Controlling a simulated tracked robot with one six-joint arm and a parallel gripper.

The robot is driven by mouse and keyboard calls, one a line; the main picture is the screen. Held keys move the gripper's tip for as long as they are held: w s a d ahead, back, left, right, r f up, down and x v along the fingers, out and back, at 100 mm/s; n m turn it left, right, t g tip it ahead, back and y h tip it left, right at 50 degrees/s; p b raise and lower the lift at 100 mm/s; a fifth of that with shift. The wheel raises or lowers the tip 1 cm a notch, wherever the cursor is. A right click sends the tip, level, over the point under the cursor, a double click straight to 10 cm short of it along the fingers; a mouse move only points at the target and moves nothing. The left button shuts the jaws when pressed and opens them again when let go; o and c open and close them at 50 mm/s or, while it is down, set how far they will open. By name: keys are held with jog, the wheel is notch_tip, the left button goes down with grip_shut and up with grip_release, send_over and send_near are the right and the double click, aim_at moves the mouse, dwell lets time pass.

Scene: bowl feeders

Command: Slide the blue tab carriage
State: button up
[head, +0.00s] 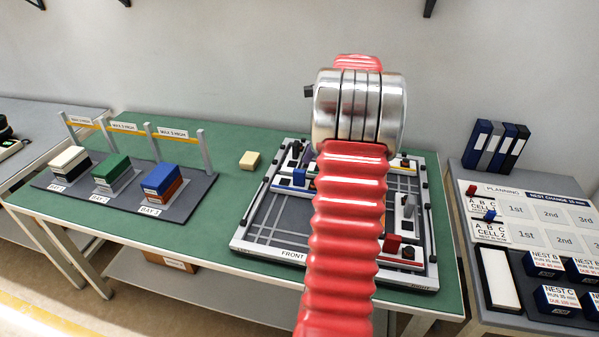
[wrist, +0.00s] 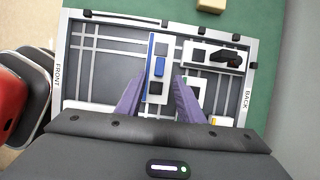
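The blue tab carriage is a narrow white plate with dark square pads, a blue edge strip and a raised blue tab (wrist: 159,66). It lies on the framed fixture board (wrist: 85,104), which also shows in the head view (head: 262,252). In the head view, a blue block (head: 299,177) at the board's back left looks like this tab. My gripper (wrist: 159,80) is open in the wrist view, its two purple fingers spread on either side of the carriage. I cannot tell whether they touch it.
Beside the carriage is another white carriage with a black handle (wrist: 228,60). Stacked bays (head: 190,196) stand left.

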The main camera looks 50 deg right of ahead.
aim_at(300, 170)
jog(key=x, duration=1)
jog(key=shift+w, duration=0.1)
jog(key=shift+c, duration=0.3)
grip_shut()
